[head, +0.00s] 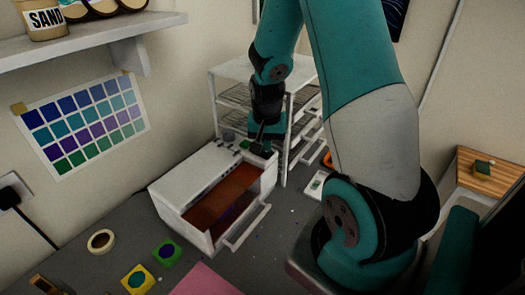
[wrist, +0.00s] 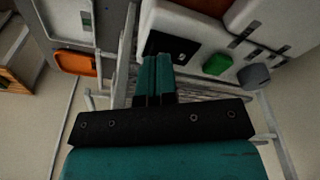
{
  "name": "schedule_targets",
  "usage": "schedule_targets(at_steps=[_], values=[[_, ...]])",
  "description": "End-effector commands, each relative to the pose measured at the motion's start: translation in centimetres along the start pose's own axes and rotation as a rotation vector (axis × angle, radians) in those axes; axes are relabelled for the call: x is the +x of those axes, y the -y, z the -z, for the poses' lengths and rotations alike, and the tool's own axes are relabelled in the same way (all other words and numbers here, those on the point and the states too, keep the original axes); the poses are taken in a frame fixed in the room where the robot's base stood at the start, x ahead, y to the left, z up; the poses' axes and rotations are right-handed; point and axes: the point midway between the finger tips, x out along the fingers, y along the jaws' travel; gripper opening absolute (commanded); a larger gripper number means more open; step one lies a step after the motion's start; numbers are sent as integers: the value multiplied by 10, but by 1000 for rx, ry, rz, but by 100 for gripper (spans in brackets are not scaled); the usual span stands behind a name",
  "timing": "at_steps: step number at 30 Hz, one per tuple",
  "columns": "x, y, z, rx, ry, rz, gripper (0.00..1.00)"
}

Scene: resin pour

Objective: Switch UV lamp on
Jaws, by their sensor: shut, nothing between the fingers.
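The UV lamp is a white box (head: 192,168) on the grey worktop, with its front open and a reddish-brown interior with a purple patch. Along its top back edge are a grey knob (head: 228,135) and a green button (head: 245,144). In the wrist view the green button (wrist: 216,64) and grey knob (wrist: 254,75) stand right of a black switch plate (wrist: 172,46) with a small pale mark. My gripper (wrist: 157,62) is shut and empty, its tips at the plate's lower edge; I cannot tell if they touch. In the head view my gripper (head: 258,145) is over the box's back right corner.
A white shelf rack (head: 230,72) stands close behind the box. An orange item (head: 327,160) and a small pale device (head: 316,183) lie to its right. A tape roll (head: 101,241), yellow mould (head: 137,279), green mould (head: 166,252) and pink mat (head: 205,280) lie in front.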

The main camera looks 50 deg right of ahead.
Motion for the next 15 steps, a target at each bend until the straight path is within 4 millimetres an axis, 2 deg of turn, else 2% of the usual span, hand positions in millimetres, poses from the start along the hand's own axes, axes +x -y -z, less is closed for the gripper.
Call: schedule_targets(at_steps=[15], values=[[8,0,-1,0,0,0,0]])
